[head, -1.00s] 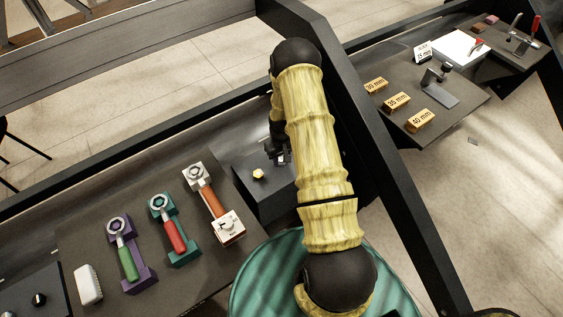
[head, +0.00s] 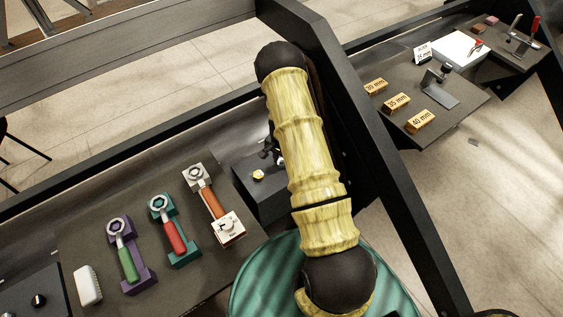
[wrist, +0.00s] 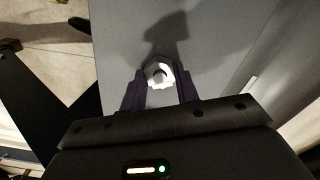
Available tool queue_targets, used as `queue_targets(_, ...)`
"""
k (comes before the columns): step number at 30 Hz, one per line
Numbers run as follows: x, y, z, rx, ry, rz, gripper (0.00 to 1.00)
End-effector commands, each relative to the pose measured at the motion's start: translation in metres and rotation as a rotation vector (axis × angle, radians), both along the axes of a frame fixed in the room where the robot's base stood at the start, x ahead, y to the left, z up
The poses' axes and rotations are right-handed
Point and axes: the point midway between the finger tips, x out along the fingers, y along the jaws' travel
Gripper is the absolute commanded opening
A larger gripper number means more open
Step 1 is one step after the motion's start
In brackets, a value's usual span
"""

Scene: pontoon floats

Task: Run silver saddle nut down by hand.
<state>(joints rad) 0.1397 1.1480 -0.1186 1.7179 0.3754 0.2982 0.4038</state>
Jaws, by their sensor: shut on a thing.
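The silver saddle nut (wrist: 159,74) shows bright between my two dark fingers in the wrist view, with a round dark centre. My gripper (wrist: 160,86) is shut on it, one finger on each side. In the head view my gripper (head: 274,153) is above the dark block (head: 272,203), partly hidden by my yellow arm. A small brass-coloured nut (head: 258,175) sits on the block's top, just left of my gripper. How far down the silver nut sits cannot be told.
Wrenches with green (head: 128,263), red (head: 174,237) and orange (head: 213,203) handles rest in holders to the left. A white brush (head: 88,285) lies beyond them. A dark slanted beam (head: 375,150) stands close right of my arm. Marked gold blocks (head: 397,102) lie farther right.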

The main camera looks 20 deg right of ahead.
Motion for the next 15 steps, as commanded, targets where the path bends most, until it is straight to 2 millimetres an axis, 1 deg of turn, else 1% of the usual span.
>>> queue_targets(4,0.0005,0.0003,0.0007,-0.002,-0.001,-0.231,0.11)
queue_targets(5,0.0005,0.0001,0.0,0.0,-0.001,-0.22,0.37)
queue_targets(6,0.0006,0.0,-0.0001,0.0,-0.001,-0.216,0.44)
queue_targets(7,0.0005,0.0,-0.0001,0.0,-0.001,-0.215,0.47)
queue_targets(15,0.0002,0.0,0.0008,0.0,-0.001,-0.211,0.47)
